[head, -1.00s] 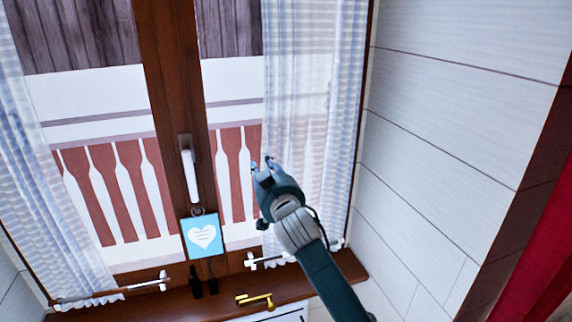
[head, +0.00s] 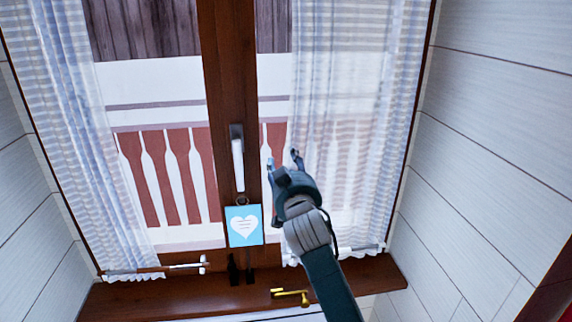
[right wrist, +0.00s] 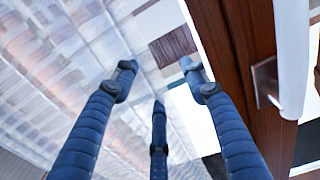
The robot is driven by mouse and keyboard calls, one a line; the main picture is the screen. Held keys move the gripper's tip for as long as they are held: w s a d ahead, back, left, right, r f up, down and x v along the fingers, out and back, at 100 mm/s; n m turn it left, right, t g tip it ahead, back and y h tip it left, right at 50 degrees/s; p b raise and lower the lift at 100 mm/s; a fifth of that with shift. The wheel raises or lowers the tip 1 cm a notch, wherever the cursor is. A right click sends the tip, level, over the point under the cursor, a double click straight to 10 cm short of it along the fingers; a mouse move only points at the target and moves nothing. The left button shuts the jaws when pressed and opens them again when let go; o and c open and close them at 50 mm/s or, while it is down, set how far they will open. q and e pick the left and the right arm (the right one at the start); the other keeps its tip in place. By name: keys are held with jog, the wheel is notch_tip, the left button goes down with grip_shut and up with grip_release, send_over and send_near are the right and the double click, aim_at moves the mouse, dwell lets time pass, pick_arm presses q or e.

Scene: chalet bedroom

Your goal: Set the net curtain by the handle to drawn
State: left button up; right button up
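The sheer striped net curtain (head: 345,130) hangs over the right part of the right window pane, its inner edge a little right of the white window handle (head: 238,165). It fills the left of the right wrist view (right wrist: 60,60), where the handle (right wrist: 291,60) shows at the right. My right gripper (head: 284,160) is at the curtain's inner edge, fingers spread. In the right wrist view its three fingers (right wrist: 159,70) are apart, with no cloth visibly pinched; whether a finger touches the curtain is unclear. My left gripper is not in view.
A second net curtain (head: 75,110) hangs at the left pane. A blue heart tag (head: 243,226) hangs below the handle on the wooden centre post (head: 230,80). A brass handle (head: 290,296) lies by the brown sill (head: 180,297). A panelled wall (head: 490,150) stands close at right.

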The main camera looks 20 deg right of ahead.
jog(key=shift+s, duration=0.15)
jog(key=v, duration=1.1)
jog(key=shift+s, duration=0.35)
